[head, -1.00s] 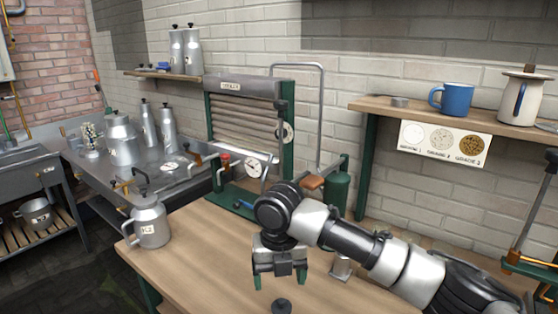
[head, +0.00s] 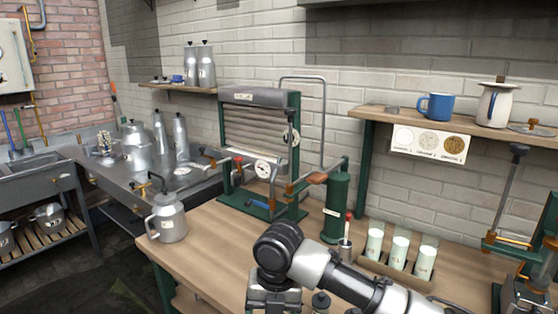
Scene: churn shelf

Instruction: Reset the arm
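My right arm comes in from the lower right, and its gripper (head: 274,300) points down over the wooden table (head: 212,250). The fingertips are cut off by the bottom edge of the picture, so I cannot see whether the gripper is open or shut. My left arm and gripper do not show. A small dark-topped object (head: 320,302) stands just to the right of my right gripper, partly cut off by the bottom edge.
A metal can (head: 167,222) stands at the table's left edge. Behind are the green-framed machine (head: 262,150) and a green cylinder (head: 336,205). A shelf (head: 455,131) holds a blue mug (head: 436,106).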

